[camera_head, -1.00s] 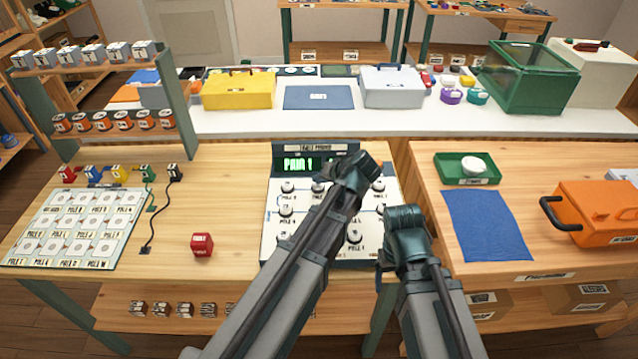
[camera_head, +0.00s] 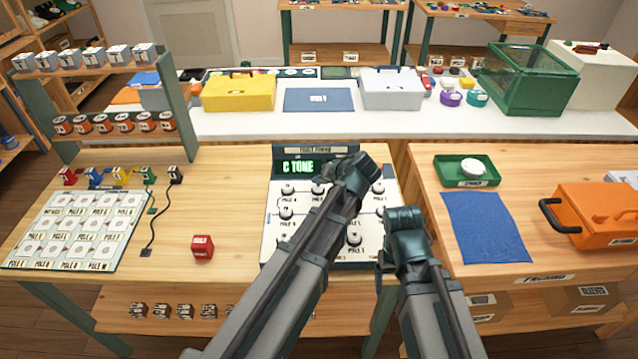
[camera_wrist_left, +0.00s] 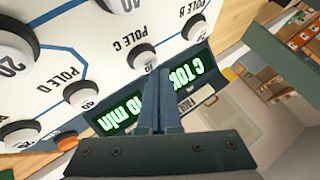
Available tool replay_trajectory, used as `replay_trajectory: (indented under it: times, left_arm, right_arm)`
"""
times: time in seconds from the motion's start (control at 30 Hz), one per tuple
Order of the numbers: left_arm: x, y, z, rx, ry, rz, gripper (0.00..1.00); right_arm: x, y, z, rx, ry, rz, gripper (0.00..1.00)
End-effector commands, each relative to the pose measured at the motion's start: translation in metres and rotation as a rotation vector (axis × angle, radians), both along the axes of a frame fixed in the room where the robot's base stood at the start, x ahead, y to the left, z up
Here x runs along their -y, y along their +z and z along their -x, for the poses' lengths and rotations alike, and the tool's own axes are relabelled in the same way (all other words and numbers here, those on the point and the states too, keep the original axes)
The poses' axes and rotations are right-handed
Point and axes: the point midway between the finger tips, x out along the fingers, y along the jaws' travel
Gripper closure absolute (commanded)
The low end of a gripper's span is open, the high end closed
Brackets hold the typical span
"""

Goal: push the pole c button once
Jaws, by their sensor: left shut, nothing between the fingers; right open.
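In the head view my left arm covers the middle of the panel and hides the button. My right gripper (camera_head: 384,259) is open by the panel's lower right edge, its fingers mostly hidden.
Other pole buttons surround pole C closely, including pole B (camera_wrist_left: 197,33) and pole D (camera_wrist_left: 80,93). A red block (camera_head: 203,246) and a labelled board (camera_head: 75,228) lie to the left. A blue cloth (camera_head: 487,226) and an orange case (camera_head: 597,213) are on the right.

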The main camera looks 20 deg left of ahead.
Motion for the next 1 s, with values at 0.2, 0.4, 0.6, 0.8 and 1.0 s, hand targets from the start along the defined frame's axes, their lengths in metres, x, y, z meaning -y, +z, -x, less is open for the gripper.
replay_trajectory:
  times: [0.2, 0.4, 0.6, 0.8, 1.0]
  left_arm:
    - [0.000, 0.005, 0.000, 0.000, 0.000, 0.000, 1.00]
    - [0.000, 0.006, 0.000, 0.000, 0.000, 0.000, 1.00]
    - [0.000, 0.020, 0.000, 0.001, -0.001, 0.000, 1.00]
    - [0.000, 0.040, 0.000, 0.001, -0.001, 0.000, 1.00]
    - [0.000, 0.059, 0.000, 0.001, -0.001, 0.000, 1.00]
  right_arm:
    - [0.000, 0.005, 0.000, 0.000, 0.000, 0.000, 0.18]
    - [0.000, 0.006, 0.000, 0.000, 0.000, 0.000, 0.18]
    - [0.000, 0.020, 0.000, 0.000, 0.000, 0.000, 0.18]
    - [0.000, 0.040, 0.000, 0.000, 0.000, 0.000, 0.18]
    - [0.000, 0.059, 0.000, 0.000, 0.000, 0.000, 0.18]
